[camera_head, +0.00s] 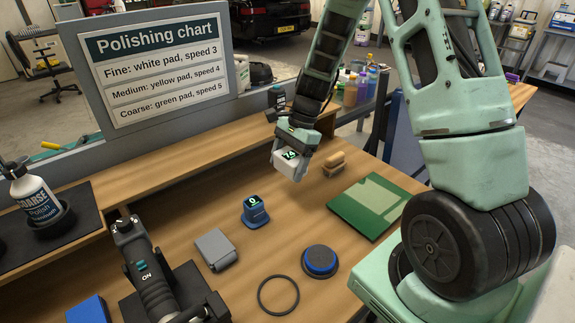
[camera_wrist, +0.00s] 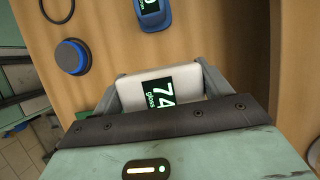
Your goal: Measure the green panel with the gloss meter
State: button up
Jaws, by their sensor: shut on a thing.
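My gripper (camera_head: 294,143) is shut on a white box-shaped gloss meter (camera_head: 287,165), held above the wooden bench. The green panel (camera_head: 350,211) lies flat on the bench to the right of and nearer than the meter in the head view. It has a lighter green patch across it.
A tan-handled brush (camera_head: 334,163) stands between meter and panel. A polisher (camera_head: 150,275) rests front left.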

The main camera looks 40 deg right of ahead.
jog(key=c, duration=0.4)
jog(key=s+d+f+p, duration=0.2)
jog(key=s+d+p, duration=0.2)
jog(key=s+d, duration=1.3)
jog(key=f+b, duration=0.1)
jog(key=f, duration=0.1)
jog(key=f+b, duration=0.1)
jog(key=b, duration=0.1)
jog(key=f+b, duration=0.2)
jog(key=shift+w+a+f, duration=0.25)
jog(key=shift+w+f, duration=0.05)
